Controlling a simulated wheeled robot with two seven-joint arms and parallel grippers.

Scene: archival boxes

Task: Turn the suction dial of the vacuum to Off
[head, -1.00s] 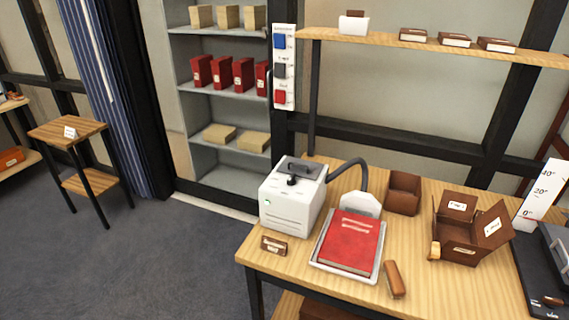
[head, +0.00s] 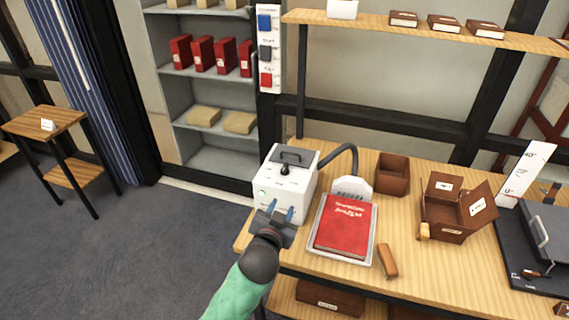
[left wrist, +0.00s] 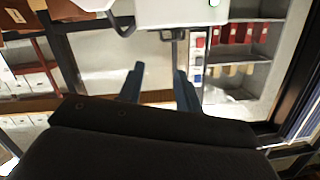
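The vacuum (head: 283,198) is a white box at the left end of the wooden table, with a dark handle and a small black dial (head: 284,170) on top. Its setting is too small to read. A dark hose (head: 345,150) runs from it to a white nozzle by the tray. My left gripper (head: 279,214) is in front of the vacuum's lower front, its blue fingers apart and empty. In the left wrist view the open fingers (left wrist: 160,85) point toward the white vacuum body (left wrist: 180,12), which shows at the top. My right gripper is in neither view.
A red book (head: 344,226) lies in a white tray (head: 318,240) right of the vacuum. A brown brush-like block (head: 388,261), an open brown box (head: 392,174) and a folding box (head: 447,222) stand farther right. A shelf (head: 430,30) hangs above.

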